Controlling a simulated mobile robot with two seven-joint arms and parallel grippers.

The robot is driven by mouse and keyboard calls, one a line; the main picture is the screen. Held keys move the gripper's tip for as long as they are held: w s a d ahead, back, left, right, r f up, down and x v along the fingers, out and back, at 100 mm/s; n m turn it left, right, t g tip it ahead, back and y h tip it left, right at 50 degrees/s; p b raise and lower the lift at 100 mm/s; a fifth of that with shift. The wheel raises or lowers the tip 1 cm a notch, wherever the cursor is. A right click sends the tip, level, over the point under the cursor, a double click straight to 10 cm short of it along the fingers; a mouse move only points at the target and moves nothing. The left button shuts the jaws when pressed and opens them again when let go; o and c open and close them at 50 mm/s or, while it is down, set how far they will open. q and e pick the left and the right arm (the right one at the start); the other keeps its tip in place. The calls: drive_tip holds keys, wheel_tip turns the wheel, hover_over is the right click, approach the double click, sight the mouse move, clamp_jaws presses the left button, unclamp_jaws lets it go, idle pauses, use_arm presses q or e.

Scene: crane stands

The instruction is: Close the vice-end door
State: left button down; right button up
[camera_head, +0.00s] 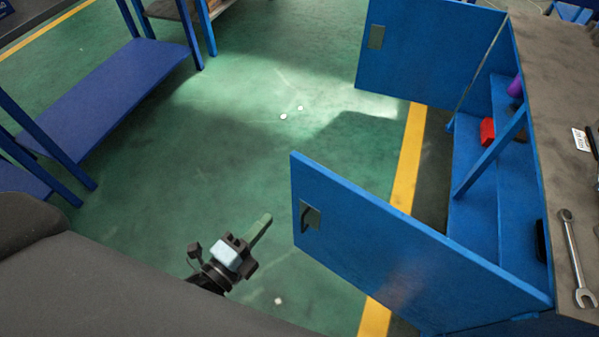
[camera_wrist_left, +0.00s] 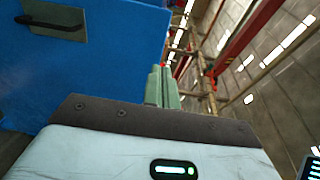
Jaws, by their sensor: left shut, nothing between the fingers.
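Two blue cabinet doors stand open at the workbench. The near door (camera_head: 400,245) swings out toward the lower middle, with a dark handle (camera_head: 306,216) on a grey plate near its free edge. The far door (camera_head: 428,58) is open at the top, with a grey plate (camera_head: 376,37). No vice shows, so I cannot tell which door is at the vice end. My left gripper (camera_head: 267,218) is shut and empty, left of the near door's free edge and apart from it. In the left wrist view, its green fingers (camera_wrist_left: 162,86) are together beside a blue door panel (camera_wrist_left: 115,60) with a handle.
The open cabinet holds a red object (camera_head: 487,131) and a purple one (camera_head: 515,87) on blue shelves. A wrench (camera_head: 572,255) lies on the bench top (camera_head: 555,100). Blue racks (camera_head: 115,85) stand at the left. The green floor between is clear.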

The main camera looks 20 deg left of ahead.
sight(310, 170)
use_arm(q)
drive_tip(key=p+x, duration=0.1)
drive_tip(key=x, duration=1.3)
drive_tip(key=shift+p, duration=0.3)
